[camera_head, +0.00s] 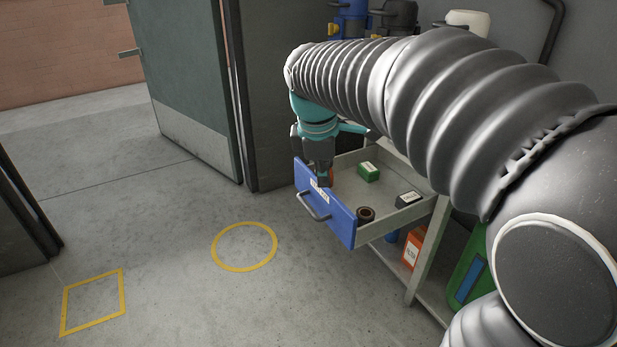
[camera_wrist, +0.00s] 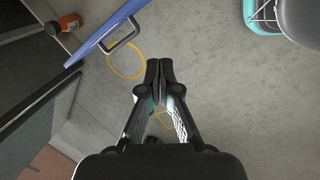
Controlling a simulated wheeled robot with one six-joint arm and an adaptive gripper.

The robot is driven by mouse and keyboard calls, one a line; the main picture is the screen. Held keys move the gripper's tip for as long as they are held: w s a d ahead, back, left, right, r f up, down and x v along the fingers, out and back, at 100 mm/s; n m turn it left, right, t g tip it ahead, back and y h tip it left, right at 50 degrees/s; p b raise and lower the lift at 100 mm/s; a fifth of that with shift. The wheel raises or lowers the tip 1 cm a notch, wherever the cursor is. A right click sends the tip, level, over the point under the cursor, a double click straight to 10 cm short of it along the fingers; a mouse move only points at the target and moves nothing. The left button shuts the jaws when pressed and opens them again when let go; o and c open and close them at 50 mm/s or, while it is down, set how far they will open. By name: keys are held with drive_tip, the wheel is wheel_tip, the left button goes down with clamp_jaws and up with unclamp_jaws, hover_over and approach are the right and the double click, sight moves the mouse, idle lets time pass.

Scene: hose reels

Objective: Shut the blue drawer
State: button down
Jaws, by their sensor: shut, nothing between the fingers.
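The blue drawer (camera_head: 342,223) stands pulled out from a grey workbench, its blue front with a grey bar handle (camera_head: 312,207) facing left. In the wrist view the blue front (camera_wrist: 98,42) and handle (camera_wrist: 122,40) lie up and left of my fingertips. My gripper (camera_head: 322,183) points down near the drawer front. In the wrist view its two fingers (camera_wrist: 159,68) are together and empty, on the handle side of the front and apart from the handle. The gripper hides part of the front's label and top edge in the head view.
The drawer holds a green box (camera_head: 368,172), a dark box (camera_head: 408,199), a brown roll (camera_head: 366,215) and an orange bottle (camera_wrist: 65,24). An orange box (camera_head: 412,249) stands on the lower shelf. A green door (camera_head: 185,85) stands at the back left. Floor left of the drawer is clear.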

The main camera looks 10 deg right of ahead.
sight(324, 194)
drive_tip(key=w+a+f+n+g+h, duration=0.1)
drive_tip(key=w+a+f+n, duration=0.25)
drive_tip(key=w+n, duration=0.35)
drive_tip(key=w+d+f+b, duration=0.1)
drive_tip(key=f, duration=0.2)
drive_tip(key=w+d+f+b, duration=0.1)
drive_tip(key=d+f, duration=0.1)
drive_tip(key=f, duration=0.2)
drive_tip(key=w+d+f+b, duration=0.1)
drive_tip(key=d+f, duration=0.1)
drive_tip(key=f, duration=0.1)
drive_tip(key=shift+w+d+f, duration=0.2)
drive_tip(key=shift+d, duration=0.05)
drive_tip(key=shift+w+d, duration=0.2)
drive_tip(key=shift+d, duration=0.4)
drive_tip(key=shift+r, duration=0.1)
